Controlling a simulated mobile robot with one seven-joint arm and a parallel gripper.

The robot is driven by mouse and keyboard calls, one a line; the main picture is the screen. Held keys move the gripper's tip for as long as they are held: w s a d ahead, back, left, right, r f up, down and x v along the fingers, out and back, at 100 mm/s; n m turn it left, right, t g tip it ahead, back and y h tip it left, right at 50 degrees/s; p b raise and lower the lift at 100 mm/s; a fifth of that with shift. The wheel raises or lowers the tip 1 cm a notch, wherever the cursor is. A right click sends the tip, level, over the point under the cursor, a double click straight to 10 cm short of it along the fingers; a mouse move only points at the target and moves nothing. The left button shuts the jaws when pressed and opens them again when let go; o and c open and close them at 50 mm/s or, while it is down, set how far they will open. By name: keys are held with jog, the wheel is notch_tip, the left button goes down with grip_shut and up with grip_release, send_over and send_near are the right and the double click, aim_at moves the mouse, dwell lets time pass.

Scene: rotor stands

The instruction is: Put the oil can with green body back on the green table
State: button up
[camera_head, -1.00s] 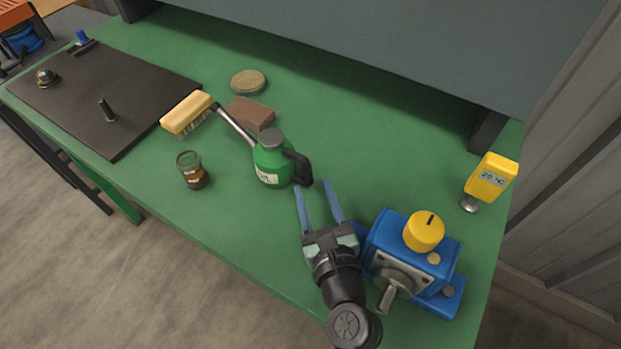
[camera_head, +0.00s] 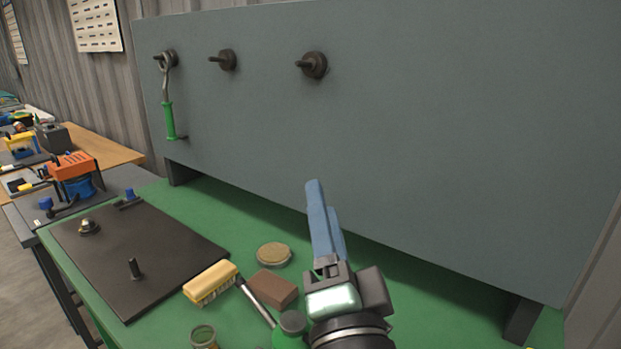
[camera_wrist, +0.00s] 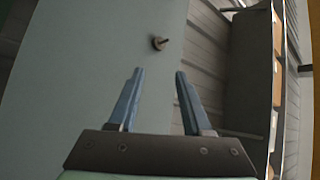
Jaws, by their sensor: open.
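The oil can with green body (camera_head: 290,330) stands on the green table (camera_head: 225,222) at the bottom of the head view. Its lower part is cut off by the frame edge, and my wrist is close on its right. Its thin grey spout (camera_head: 256,303) points up and left. My gripper (camera_head: 318,190) is raised in front of the grey panel, with blue fingers pointing up. In the wrist view the two fingers (camera_wrist: 156,80) are apart with nothing between them.
A grey upright panel (camera_head: 430,130) with several dark pegs backs the table; a green-handled hook (camera_head: 168,115) hangs at its left. A brush (camera_head: 211,283), brown block (camera_head: 273,288), round tin (camera_head: 274,255), jar (camera_head: 204,337) and dark plate (camera_head: 170,262) lie on the table.

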jog(key=s+r+n+t+h, duration=0.1)
jog(key=s+r+n+t, duration=0.1)
jog(key=r, duration=0.5)
jog(key=s+a+r+n+t, duration=0.1)
jog(key=s+r+n+t, duration=0.1)
jog(key=s+r+n, duration=0.3)
jog(key=s+r+n+t+h, duration=0.1)
jog(key=s+r+n+t, duration=0.1)
jog(key=r, duration=0.8)
jog(key=s+n, duration=0.1)
jog(key=n, duration=0.1)
jog(key=shift+s+a+n+h, duration=0.3)
jog(key=shift+s, duration=0.05)
notch_tip(320, 180, up, 6)
jog(key=p, duration=0.6)
jog(key=shift+r, duration=0.1)
